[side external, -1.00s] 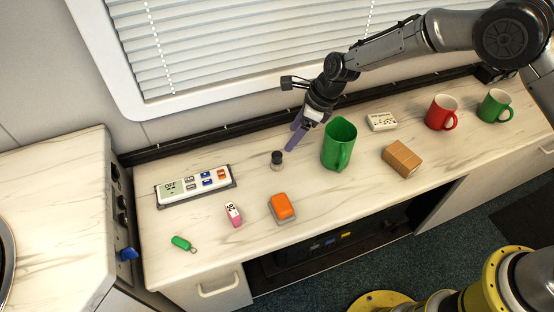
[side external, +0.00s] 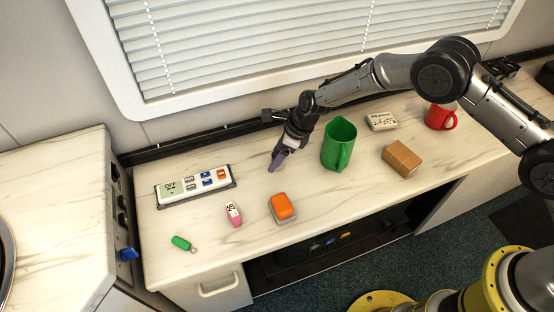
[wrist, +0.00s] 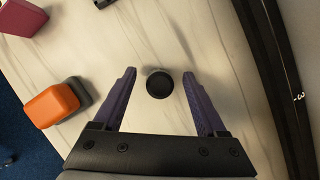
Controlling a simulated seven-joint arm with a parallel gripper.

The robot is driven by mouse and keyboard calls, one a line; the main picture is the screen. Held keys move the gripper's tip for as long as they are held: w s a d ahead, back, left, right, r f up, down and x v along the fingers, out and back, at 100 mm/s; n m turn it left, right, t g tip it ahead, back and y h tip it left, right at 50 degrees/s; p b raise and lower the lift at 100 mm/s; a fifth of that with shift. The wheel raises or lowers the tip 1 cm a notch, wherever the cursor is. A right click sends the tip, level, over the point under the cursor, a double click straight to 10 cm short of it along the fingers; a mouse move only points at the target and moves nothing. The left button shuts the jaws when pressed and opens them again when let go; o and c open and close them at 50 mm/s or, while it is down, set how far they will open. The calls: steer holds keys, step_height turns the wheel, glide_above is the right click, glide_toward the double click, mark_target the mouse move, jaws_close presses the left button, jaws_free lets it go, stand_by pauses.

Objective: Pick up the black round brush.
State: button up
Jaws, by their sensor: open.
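The black round brush (wrist: 160,84) stands on the counter, seen from above in the wrist view as a dark round top. My gripper (wrist: 160,76) is open, and its two purple fingers lie on either side of the brush with a gap on each side. In the side view my gripper (side external: 275,167) is low over the counter, and it hides the brush there. I cannot tell whether the fingertips touch the counter.
An orange-topped block (side external: 283,207) lies in front of my gripper. A green pitcher (side external: 340,145) stands close on the right. A white button panel (side external: 195,185) lies to the left, and a pink eraser-like item (side external: 233,213) is front left. The wall ledge runs behind.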

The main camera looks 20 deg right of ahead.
jaws_close()
steer(key=shift+r, duration=0.15)
stand_by(0.4)
